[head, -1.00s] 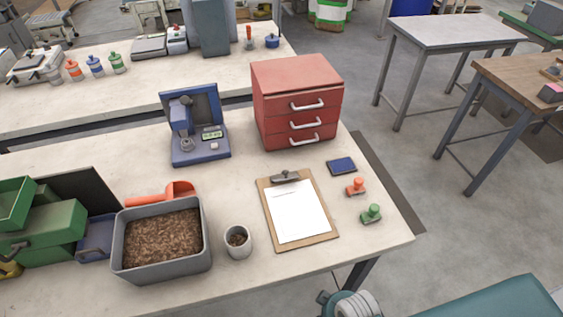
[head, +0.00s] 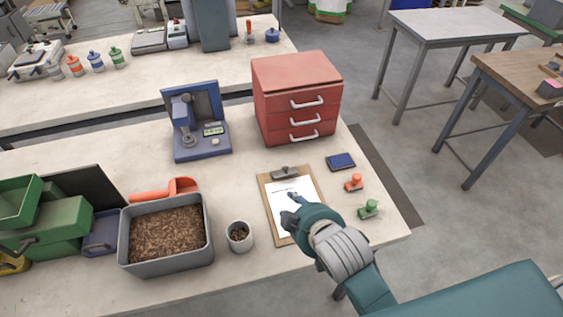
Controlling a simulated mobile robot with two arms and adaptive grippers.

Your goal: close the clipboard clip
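The brown clipboard (head: 265,190) lies on the bench with a white sheet (head: 277,193) on it. Its grey metal clip (head: 285,172) sits at the far edge, across the top of the sheet; at this size I cannot tell how far its jaw is raised. My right gripper (head: 288,206) is over the middle of the clipboard, on the near side of the clip and apart from it. Its two dark fingers look spread, with nothing between them. My wrist hides the lower right of the sheet and board. My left gripper is not in view.
A red drawer unit (head: 297,97) stands behind the clipboard. A blue pad (head: 341,162), an orange stamp (head: 354,182) and a green stamp (head: 369,208) lie to its right. A cup (head: 239,236) and a grey bin of pellets (head: 166,265) are to its left.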

